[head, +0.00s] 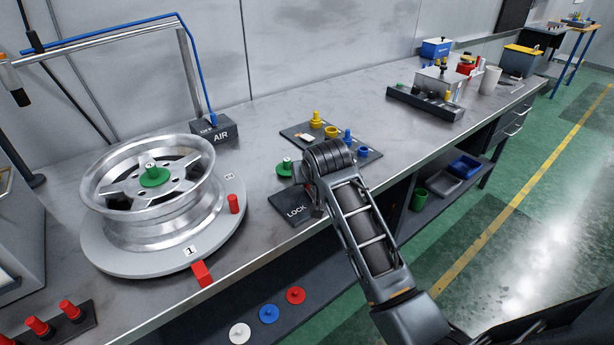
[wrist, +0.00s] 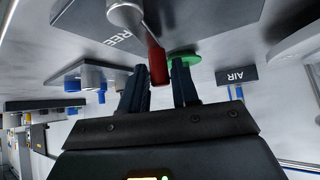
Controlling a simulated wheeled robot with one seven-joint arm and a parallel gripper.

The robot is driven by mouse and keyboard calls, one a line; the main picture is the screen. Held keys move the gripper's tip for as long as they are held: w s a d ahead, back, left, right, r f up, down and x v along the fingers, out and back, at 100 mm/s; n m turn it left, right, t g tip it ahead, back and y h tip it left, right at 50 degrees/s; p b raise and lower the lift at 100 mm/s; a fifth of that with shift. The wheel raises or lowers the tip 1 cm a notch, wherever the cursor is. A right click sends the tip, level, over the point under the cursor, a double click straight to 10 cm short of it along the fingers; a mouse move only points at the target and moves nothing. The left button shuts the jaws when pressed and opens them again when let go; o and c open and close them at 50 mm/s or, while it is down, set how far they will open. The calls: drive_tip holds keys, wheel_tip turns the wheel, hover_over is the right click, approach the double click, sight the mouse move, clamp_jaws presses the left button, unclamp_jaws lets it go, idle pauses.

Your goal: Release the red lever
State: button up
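The red lever (wrist: 157,64) shows in the wrist view, rising from a grey round pivot (wrist: 124,12) on a dark plate (wrist: 85,22) with partly hidden white lettering. My gripper (wrist: 160,82) has its two dark fingers apart, with the lever's red end between them. The lever's end is close to the left finger; I cannot tell whether they touch. My gripper (head: 312,200) is over the plate's right side, and my arm hides the lever there.
A green knob (head: 284,167) stands just behind the plate. A dark tray (head: 292,133) with yellow and blue parts lies further back. A silver wheel (head: 155,215) sits on a round turntable (head: 130,265) at left, with red blocks at its edge. The AIR block (head: 220,133) stands behind.

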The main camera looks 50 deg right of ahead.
drive_tip(key=shift+o, duration=1)
drive_tip(key=shift+s+a, duration=0.1)
drive_tip(key=shift+a, duration=0.05)
drive_tip(key=v, duration=0.7)
drive_tip(key=shift+s+a+r, duration=0.1)
drive_tip(key=shift+s+r, duration=0.05)
drive_tip(key=shift+r, duration=0.05)
